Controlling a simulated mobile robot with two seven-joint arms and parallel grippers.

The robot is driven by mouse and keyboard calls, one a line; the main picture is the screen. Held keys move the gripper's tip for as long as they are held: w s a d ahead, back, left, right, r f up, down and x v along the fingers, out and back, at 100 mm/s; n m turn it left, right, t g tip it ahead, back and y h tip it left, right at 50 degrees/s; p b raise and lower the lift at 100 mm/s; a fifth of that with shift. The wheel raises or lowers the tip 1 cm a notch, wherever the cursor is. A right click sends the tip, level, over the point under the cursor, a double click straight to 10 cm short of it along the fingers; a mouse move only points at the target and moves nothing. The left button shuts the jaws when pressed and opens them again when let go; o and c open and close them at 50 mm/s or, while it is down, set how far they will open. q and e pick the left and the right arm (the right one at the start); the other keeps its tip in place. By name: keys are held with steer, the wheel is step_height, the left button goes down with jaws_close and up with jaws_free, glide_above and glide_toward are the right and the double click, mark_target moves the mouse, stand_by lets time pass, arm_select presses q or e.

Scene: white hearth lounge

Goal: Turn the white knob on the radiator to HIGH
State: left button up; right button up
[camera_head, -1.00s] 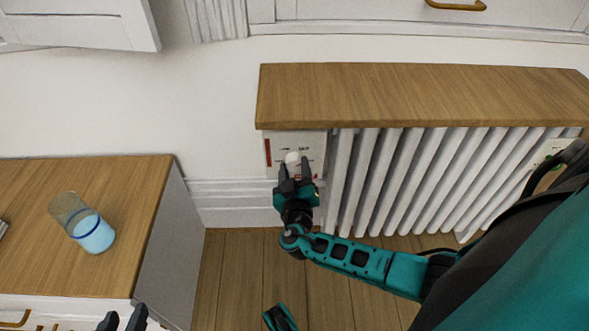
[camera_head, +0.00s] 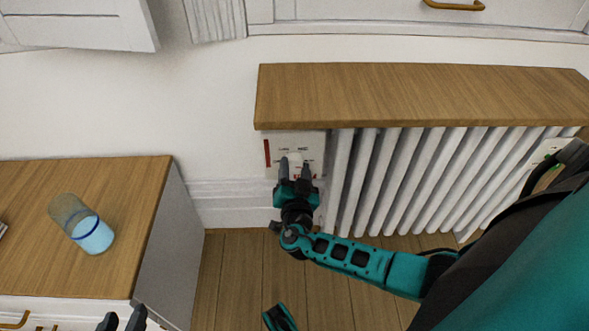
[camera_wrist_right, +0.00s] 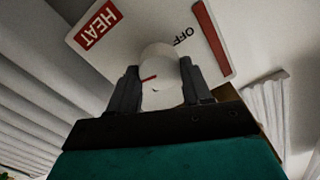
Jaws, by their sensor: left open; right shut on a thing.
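The white knob (camera_head: 294,160) is on a pale control panel (camera_head: 313,139) at the left end of the white radiator (camera_head: 398,180). My right gripper (camera_head: 295,168) is shut on the knob, one dark finger on each side. In the right wrist view the knob (camera_wrist_right: 163,72) sits between the fingers, with a red pointer line on it. The panel there shows a red HEAT label (camera_wrist_right: 97,24) and the word OFF (camera_wrist_right: 184,37). A HIGH mark cannot be read. My left gripper (camera_head: 122,320) is open and empty at the bottom edge, partly cut off.
A wooden shelf (camera_head: 420,92) overhangs the radiator and panel. Bare wooden floor (camera_head: 235,270) lies between cabinet and radiator.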

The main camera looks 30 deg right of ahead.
steer(key=shift+r+m, duration=0.1)
steer(key=shift+m, duration=0.6)
steer(key=o, duration=1.1)
steer(key=shift+c, duration=0.2)
arm_select(q)
steer(key=shift+s+a, duration=0.1)
arm_select(e)
steer(key=shift+s, duration=0.15)
